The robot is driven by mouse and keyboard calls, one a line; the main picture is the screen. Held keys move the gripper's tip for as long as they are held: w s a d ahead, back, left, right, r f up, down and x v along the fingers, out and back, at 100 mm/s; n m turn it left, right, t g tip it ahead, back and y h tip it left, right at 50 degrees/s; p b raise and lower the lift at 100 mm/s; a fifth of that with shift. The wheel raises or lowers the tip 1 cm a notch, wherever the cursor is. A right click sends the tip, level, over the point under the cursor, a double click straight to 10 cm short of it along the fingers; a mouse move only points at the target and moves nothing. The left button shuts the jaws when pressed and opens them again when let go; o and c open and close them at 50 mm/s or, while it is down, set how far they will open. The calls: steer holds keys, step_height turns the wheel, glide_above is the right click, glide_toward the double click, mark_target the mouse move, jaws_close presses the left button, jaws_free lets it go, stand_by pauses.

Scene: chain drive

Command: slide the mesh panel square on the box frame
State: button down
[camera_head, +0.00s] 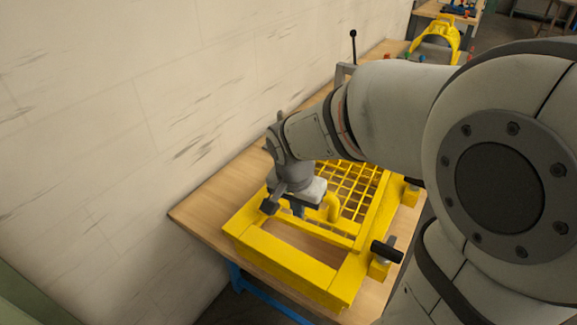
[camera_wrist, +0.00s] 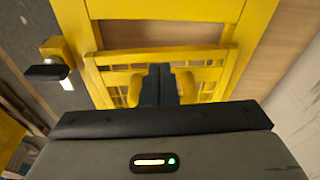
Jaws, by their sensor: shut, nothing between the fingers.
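The yellow box frame (camera_head: 345,285) lies on the wooden bench in the head view; the wrist view shows its rail (camera_wrist: 255,30). The yellow mesh panel (camera_head: 350,178) lies within the frame's outline toward the far end, leaving an open gap at the near end. Its near bar (camera_wrist: 165,56) crosses the wrist view. A yellow handle (camera_head: 331,207) stands up from the panel. My gripper (camera_head: 298,207) is shut and empty, down beside the handle; its fingers (camera_wrist: 158,85) show between two yellow handle parts. Whether they touch is unclear. My arm hides the panel's far part.
Black-handled clamps (camera_head: 385,251) stand along the frame's right side; one shows in the wrist view (camera_wrist: 57,68). A pale wall (camera_head: 90,130) runs close along the bench's left side. Bare bench top (camera_head: 215,205) shows left of the frame. Another yellow part (camera_head: 437,38) stands farther back.

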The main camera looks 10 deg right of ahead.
steer(key=w+d, duration=0.2)
steer(key=w+d+p, duration=0.1)
steer(key=w+d, duration=0.1)
steer(key=w, duration=0.1)
steer(key=w+d+p, duration=0.1)
steer(key=w+d, duration=0.1)
steer(key=shift+w, duration=0.2)
steer(key=shift+w+d+f+p, duration=0.15)
steer(key=shift+p, duration=0.3)
steer(key=shift+f+b, duration=0.4)
steer(key=shift+f, duration=0.35)
